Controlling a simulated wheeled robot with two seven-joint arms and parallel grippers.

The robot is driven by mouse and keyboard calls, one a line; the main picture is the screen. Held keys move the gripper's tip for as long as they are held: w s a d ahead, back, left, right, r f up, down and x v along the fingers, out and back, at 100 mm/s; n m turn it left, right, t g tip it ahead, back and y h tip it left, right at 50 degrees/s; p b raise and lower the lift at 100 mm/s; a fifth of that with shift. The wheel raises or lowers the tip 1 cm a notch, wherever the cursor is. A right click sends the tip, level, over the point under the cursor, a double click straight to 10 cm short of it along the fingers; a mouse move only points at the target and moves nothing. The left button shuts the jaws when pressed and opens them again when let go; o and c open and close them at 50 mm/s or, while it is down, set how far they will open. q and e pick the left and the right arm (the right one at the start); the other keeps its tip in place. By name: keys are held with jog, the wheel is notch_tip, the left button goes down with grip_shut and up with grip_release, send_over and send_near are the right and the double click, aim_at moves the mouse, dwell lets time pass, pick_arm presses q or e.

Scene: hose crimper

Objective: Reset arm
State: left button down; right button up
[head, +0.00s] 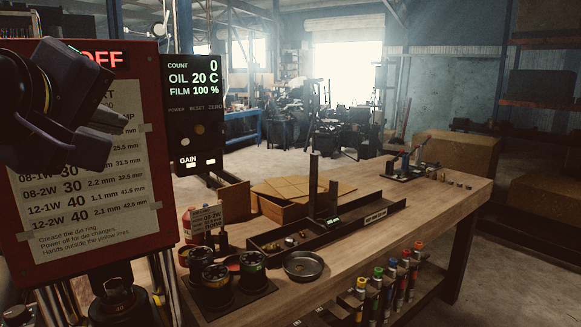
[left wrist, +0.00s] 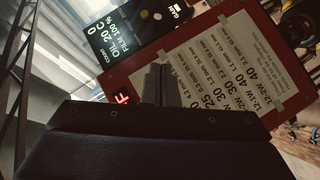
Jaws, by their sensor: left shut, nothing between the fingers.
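My left gripper (head: 114,132) is at the upper left of the head view, in front of the red machine panel (head: 166,200) and covering part of its chart. Its fingers are shut with nothing between them. In the left wrist view the fingers (left wrist: 151,84) point toward the same panel, which appears tilted with its chart (left wrist: 225,80). I cannot tell whether the gripper touches the panel. My right gripper is in neither view.
A black display (head: 193,112) beside the panel reads count 0, oil 20 C, film 100 %. The wooden bench (head: 345,240) holds die sets (head: 212,275), a round dish (head: 303,265), a dark tray (head: 380,213) and a cardboard box (head: 285,206). Colour-capped pieces (head: 378,282) stand along its front.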

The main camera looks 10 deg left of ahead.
pick_arm(q)
notch_tip(320, 180, down, 24)
jog(key=d+m+g+h, duration=0.2)
jog(key=m+g+h, duration=0.1)
jog(key=m+g, duration=0.3)
jog(key=s+d+f+m+g+h, duration=0.1)
jog(key=s+d+f+m, duration=0.1)
jog(key=f, duration=0.5)
jog(key=s+d+f+m+g+h, duration=0.1)
jog(key=s+d+f+m, duration=0.1)
jog(key=f, duration=0.5)
jog(key=s+d+f+m+g+h, duration=0.1)
jog(key=s+f, duration=0.3)
jog(key=f, duration=0.4)
jog(key=shift+s+d+m+h, duration=0.3)
jog(key=shift+s+d+m, duration=0.05)
jog(key=shift+d+m, duration=0.4)
